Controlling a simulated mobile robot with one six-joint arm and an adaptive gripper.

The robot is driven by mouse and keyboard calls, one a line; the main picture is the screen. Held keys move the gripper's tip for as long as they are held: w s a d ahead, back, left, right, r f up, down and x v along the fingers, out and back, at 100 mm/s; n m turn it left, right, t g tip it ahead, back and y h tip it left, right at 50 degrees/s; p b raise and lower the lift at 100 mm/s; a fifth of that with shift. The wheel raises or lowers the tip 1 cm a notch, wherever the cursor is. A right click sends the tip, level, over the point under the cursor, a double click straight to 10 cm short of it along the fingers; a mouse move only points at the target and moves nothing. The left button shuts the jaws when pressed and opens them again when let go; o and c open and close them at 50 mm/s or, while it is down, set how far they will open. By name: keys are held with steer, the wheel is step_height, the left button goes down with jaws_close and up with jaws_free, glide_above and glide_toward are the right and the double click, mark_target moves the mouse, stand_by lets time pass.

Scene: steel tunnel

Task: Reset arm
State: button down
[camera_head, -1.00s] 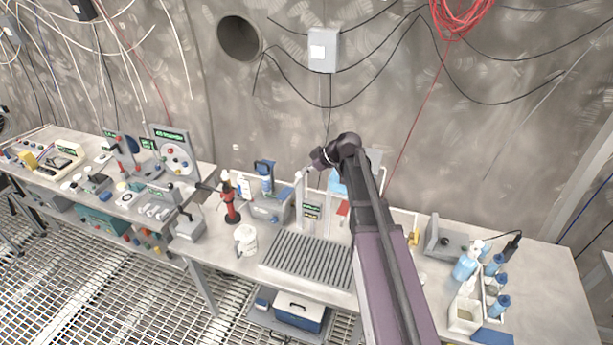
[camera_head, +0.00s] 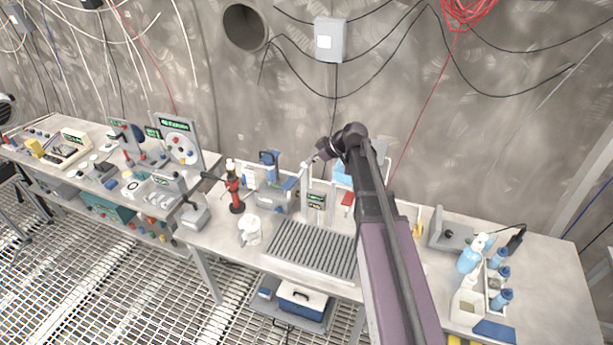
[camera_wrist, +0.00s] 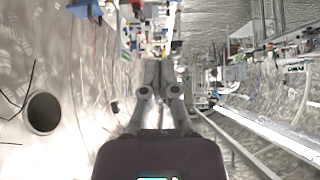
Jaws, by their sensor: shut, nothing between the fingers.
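My arm (camera_head: 385,230) rises from the bottom of the head view over the bench, bent at a dark joint near the grey wall. Its far end points left above the back of the bench, where the fingers are too small to make out. In the wrist view my gripper (camera_wrist: 158,92) shows its two fingers close together, shut and empty. The wrist view is turned sideways, with the wall at the left and benches along the right.
Below my arm is a workbench (camera_head: 555,285) with a ribbed grey tray (camera_head: 312,250), a white mug (camera_head: 249,230), a red tool (camera_head: 235,195) and blue bottles (camera_head: 500,280) at the right. A second bench with instruments stands left. Cables hang on the wall; grating floor (camera_head: 110,290) lies in front.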

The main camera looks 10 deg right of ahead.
steer(key=s+d+f+m+g+h+b, duration=0.1)
steer(key=s+f+m+h+b, duration=0.3)
steer(key=s+f+b, duration=0.6)
steer(key=s+d+f+m+g+h+b, duration=0.2)
steer(key=s+f+m+b, duration=0.6)
steer(key=s+f, duration=0.7)
steer(key=shift+f+g+h+b, duration=0.4)
steer(key=shift+g+h+b, duration=0.4)
steer(key=shift+b, duration=0.4)
steer(key=shift+d, duration=0.2)
